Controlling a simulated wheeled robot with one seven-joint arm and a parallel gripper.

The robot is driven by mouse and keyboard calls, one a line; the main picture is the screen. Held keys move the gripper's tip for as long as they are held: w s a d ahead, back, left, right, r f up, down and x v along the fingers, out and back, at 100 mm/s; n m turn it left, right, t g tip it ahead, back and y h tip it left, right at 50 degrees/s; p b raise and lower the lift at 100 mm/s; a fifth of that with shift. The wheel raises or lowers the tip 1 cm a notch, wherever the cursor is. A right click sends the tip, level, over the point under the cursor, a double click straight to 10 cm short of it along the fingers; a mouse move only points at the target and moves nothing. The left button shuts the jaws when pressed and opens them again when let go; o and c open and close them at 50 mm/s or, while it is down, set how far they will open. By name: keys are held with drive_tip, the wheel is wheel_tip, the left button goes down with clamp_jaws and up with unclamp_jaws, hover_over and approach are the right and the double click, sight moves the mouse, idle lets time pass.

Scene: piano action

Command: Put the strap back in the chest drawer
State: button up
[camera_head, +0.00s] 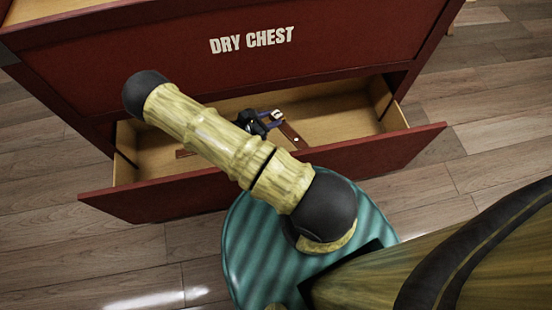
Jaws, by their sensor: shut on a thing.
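The red chest (330,50) marked "DRY CHEST" has its wooden drawer (340,108) pulled open. My gripper (268,117) is dark and sits over the inside of the drawer, partly hidden behind my arm. It is shut on the strap (293,136), a brown strip with small pale spots that slants down to the right of the gripper. A brown piece (184,153) shows left of my arm in the drawer; I cannot tell if it is part of the same strap. Whether the strap touches the drawer floor is unclear.
The drawer's red front panel (385,152) runs across below my gripper, and my arm crosses over it. The right part of the drawer is bare. The wood plank floor (80,255) is clear to the left and right.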

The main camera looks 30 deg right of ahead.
drive_tip(key=shift+m+g, duration=0.4)
drive_tip(key=shift+g, duration=0.1)
drive_tip(key=a+f+b, duration=0.1)
drive_tip(key=w+a+f+b, duration=0.2)
drive_tip(key=f, duration=0.1)
drive_tip(key=shift+a, duration=0.25)
wheel_tip(320, 180, down, 6)
drive_tip(key=b, duration=0.4)
drive_tip(key=shift+f+b, duration=0.1)
drive_tip(key=shift+b, duration=0.2)
drive_tip(key=shift+f+b, duration=1.4)
drive_tip(key=shift+f, duration=0.45)
drive_tip(key=shift+f, duration=0.15)
